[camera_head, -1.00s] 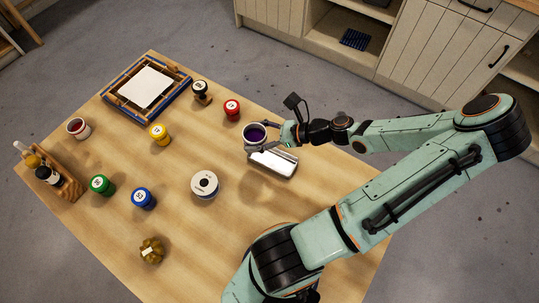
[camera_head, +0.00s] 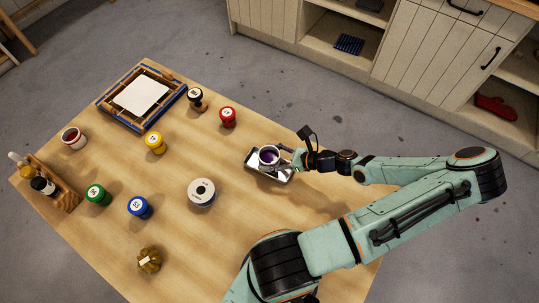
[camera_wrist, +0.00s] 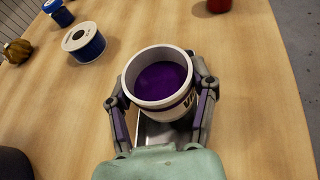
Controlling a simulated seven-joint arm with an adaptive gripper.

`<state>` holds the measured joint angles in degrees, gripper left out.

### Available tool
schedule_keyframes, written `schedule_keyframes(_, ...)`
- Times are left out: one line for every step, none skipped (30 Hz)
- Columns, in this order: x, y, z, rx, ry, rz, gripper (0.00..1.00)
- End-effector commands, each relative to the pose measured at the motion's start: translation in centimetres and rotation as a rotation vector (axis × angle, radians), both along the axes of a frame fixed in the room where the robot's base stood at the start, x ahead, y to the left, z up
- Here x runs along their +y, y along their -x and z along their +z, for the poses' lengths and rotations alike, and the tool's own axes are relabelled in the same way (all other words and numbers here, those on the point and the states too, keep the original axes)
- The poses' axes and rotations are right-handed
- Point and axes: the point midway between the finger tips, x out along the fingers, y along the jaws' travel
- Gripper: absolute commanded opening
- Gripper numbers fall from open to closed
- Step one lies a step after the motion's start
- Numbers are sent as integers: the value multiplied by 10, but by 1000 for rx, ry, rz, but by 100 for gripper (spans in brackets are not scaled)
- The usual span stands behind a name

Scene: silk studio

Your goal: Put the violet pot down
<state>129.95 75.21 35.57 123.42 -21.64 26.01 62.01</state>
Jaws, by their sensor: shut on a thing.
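The violet pot (camera_head: 268,156) is a white cup with violet paint inside. My gripper (camera_head: 281,159) is shut on it, coming from the right. In the wrist view the pot (camera_wrist: 160,80) sits upright between the two fingers of my gripper (camera_wrist: 160,97). A shiny metal tray (camera_head: 254,166) lies on the table directly below or behind the pot. I cannot tell whether the pot touches the tray. In the wrist view part of the tray (camera_wrist: 155,135) shows beneath the pot, and the rest is hidden by the pot and my gripper.
A red jar (camera_head: 228,116), yellow jar (camera_head: 155,142), blue jar (camera_head: 139,207) and green jar (camera_head: 97,195) stand further off. A framed screen (camera_head: 142,97) lies at the back.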

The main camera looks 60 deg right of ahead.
Motion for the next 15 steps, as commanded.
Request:
schedule_keyframes(0, 0, 0, 0, 0, 0, 20)
schedule_keyframes(0, 0, -1, 0, 0, 0, 20)
schedule_keyframes(0, 0, -3, 0, -1, 1, 20)
schedule_keyframes(0, 0, -4, 0, -1, 1, 20)
schedule_keyframes(0, 0, -4, 0, -1, 1, 20)
schedule_keyframes(0, 0, -6, 0, -1, 1, 20)
schedule_keyframes(0, 0, -7, 0, -1, 1, 20)
schedule_keyframes(0, 0, -7, 0, -1, 1, 20)
schedule_keyframes(0, 0, -9, 0, 0, 1, 20)
schedule_keyframes(0, 0, -9, 0, 0, 1, 20)
schedule_keyframes(0, 0, -10, 0, 0, 1, 20)
schedule_keyframes(0, 0, -11, 0, 0, 1, 20)
schedule_keyframes(0, 0, -11, 0, 0, 0, 64)
schedule_keyframes(0, 0, -11, 0, 0, 0, 73)
schedule_keyframes(0, 0, -11, 0, 0, 0, 84)
